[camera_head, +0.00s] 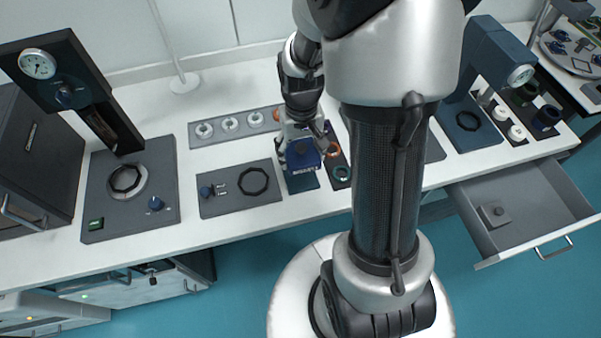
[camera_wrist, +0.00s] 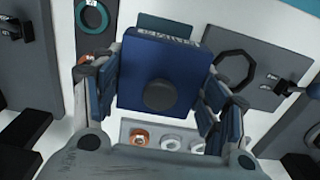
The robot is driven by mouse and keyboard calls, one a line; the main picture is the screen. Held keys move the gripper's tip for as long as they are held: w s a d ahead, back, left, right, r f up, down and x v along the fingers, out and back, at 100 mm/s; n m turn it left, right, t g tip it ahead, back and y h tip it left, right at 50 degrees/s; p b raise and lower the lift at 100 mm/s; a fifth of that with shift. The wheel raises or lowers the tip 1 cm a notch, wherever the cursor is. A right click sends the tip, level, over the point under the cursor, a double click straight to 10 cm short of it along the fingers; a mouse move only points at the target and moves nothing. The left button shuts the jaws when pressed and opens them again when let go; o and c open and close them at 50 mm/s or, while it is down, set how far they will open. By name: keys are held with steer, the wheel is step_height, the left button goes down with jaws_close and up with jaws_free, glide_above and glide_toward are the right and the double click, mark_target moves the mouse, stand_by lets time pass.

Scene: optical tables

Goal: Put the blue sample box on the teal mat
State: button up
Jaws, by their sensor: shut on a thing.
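The blue sample box (camera_head: 303,155) is held in my gripper (camera_head: 304,140) over the white table. In the wrist view the blue box (camera_wrist: 165,65) has a dark round knob on its face and sits between both fingers of my gripper (camera_wrist: 163,95), which are shut on its sides. The teal mat (camera_head: 302,183) shows just below the box in the head view, mostly hidden by it. In the wrist view a strip of the teal mat (camera_wrist: 165,22) shows beyond the box's lettered edge. Whether the box touches the mat cannot be told.
A grey plate with a black ring (camera_head: 240,188) lies left of the mat. A dark strip with orange and teal rings (camera_head: 341,174) lies close on the right. A grey tray with white rings (camera_head: 216,137) is behind. An open drawer (camera_head: 524,212) juts out at right.

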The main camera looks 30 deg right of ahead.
mark_target(301, 177)
step_height(301, 177, down, 8)
steer(key=shift+w+f+b, duration=0.1)
steer(key=shift+f+b, duration=0.15)
steer(key=shift+b, duration=1)
steer(key=shift+f, duration=0.15)
steer(key=o, duration=1.2)
